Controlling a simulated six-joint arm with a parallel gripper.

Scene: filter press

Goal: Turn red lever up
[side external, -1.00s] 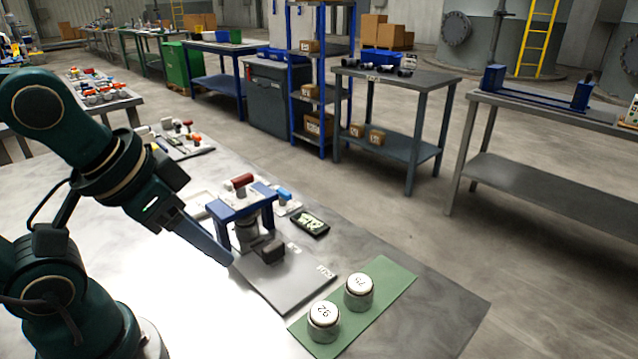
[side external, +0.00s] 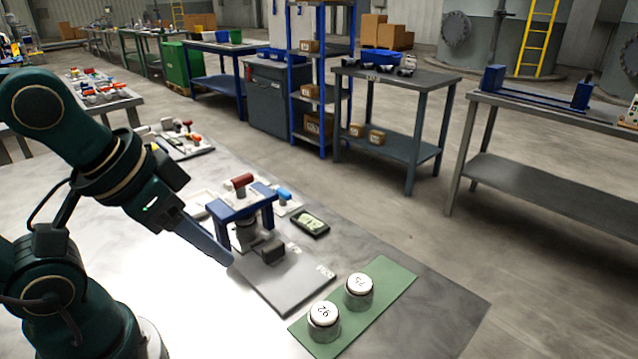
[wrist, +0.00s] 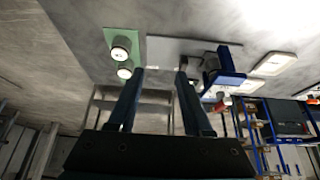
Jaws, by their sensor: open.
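Two metal weights (side external: 323,320) stand on a green mat (side external: 385,284) at the front right.

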